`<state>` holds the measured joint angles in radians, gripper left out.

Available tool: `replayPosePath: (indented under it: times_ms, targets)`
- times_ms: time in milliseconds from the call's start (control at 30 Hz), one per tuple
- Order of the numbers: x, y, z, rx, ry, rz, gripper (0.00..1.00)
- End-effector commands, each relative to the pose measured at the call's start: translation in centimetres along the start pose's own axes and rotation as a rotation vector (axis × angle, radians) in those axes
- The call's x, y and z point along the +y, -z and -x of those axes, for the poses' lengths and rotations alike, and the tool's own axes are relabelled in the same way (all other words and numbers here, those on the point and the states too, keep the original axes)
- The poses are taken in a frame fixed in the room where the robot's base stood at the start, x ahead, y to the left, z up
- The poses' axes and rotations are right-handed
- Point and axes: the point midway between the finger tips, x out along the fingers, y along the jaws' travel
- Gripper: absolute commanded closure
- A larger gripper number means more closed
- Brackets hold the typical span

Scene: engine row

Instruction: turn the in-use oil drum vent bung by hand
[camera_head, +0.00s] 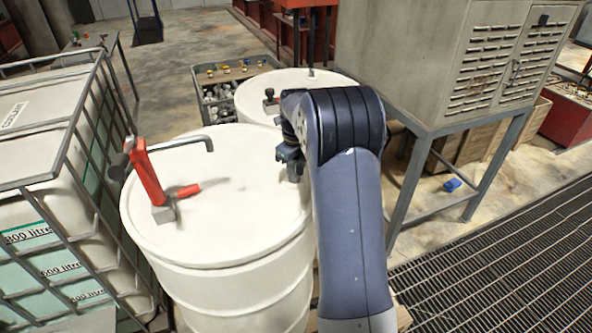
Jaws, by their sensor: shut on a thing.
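The near white drum (235,225) stands upright and has a red hand pump (147,172) with a bent grey spout on the left of its lid. My arm reaches in from the lower right and bends down over the right side of this lid. My gripper (293,175) points down at the lid's right edge and is shut on the vent bung there. The bung itself is hidden by the fingers and my wrist. A red-handled piece (188,190) lies by the pump's base.
A second white drum (310,80) with small fittings stands behind. A caged liquid tank (55,190) is close on the left. A grey louvred cabinet (420,60) on legs stands right. A crate of parts (215,105) sits behind the drums. Floor grating (510,270) lies lower right.

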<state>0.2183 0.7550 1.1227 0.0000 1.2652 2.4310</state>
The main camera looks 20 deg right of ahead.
Motion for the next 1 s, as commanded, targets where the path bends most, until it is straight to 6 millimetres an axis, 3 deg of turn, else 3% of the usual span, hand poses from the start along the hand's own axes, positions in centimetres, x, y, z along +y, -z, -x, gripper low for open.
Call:
replayPosePath:
  times_ms: [500,1000]
  targets:
    - [-0.01,-0.30,0.55,-0.014,0.007,-0.394,0.99]
    - [0.03,-0.31,0.54,-0.014,0.006,-0.506,0.99]
